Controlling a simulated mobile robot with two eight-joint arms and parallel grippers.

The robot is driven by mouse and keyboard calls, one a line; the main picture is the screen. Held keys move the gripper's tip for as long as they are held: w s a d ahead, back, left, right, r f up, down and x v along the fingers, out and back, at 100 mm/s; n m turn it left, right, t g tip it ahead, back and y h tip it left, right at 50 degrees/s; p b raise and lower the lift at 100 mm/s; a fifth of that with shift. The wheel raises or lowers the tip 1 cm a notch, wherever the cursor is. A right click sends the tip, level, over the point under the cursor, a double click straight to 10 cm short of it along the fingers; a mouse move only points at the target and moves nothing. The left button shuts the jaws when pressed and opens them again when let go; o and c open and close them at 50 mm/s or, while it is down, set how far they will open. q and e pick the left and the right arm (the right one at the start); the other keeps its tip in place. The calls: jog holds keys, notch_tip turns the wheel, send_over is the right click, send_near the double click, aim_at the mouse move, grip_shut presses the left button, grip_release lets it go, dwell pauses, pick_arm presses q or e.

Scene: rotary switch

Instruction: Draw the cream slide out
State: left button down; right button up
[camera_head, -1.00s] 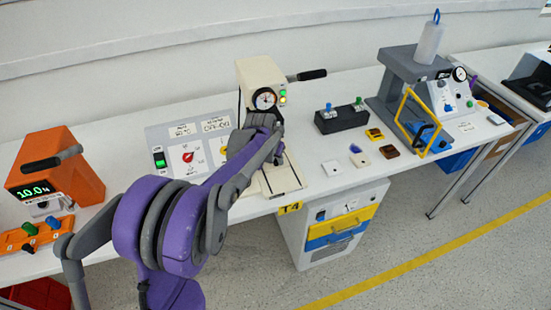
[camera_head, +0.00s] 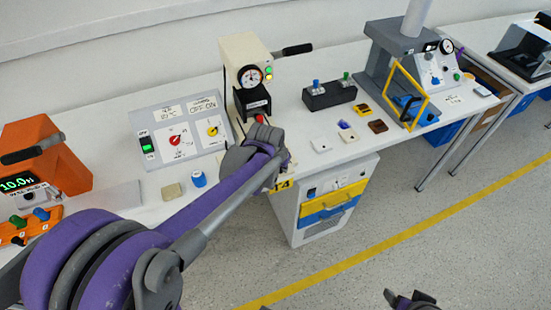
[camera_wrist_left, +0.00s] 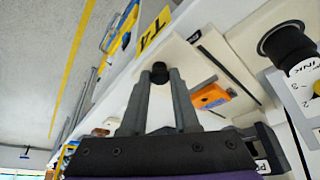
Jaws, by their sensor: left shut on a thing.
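The cream press (camera_head: 245,62) with a round gauge stands on the bench in the head view. My left gripper (camera_head: 276,172) is low in front of it, near the bench's front edge, and its arm hides most of the cream slide. In the left wrist view, my left gripper (camera_wrist_left: 160,84) is shut on a black knob (camera_wrist_left: 160,70) at the front of the cream slide (camera_wrist_left: 193,66). An orange block (camera_wrist_left: 210,96) sits behind the knob. My right gripper (camera_head: 411,299) shows only partly at the bottom edge, apart from everything.
A grey panel (camera_head: 152,125) with red and yellow dials stands left of the press. A tan block (camera_head: 172,191) and a blue cap (camera_head: 199,179) lie before it. A black switch box (camera_head: 330,95) and small pieces lie to the right. A drawer cabinet (camera_head: 312,222) is below.

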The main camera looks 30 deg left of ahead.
pick_arm(q)
jog(key=shift+s+d, duration=0.1)
jog(key=shift+d, duration=0.05)
jog(key=c, duration=1)
grip_release()
jog(key=o, duration=0.3)
jog(key=shift+s+d, duration=0.1)
jog(key=shift+o, duration=0.2)
jog(key=shift+r, duration=0.3)
jog(key=p+v, duration=0.1)
jog(key=v, duration=0.9)
jog(key=shift+r, duration=0.1)
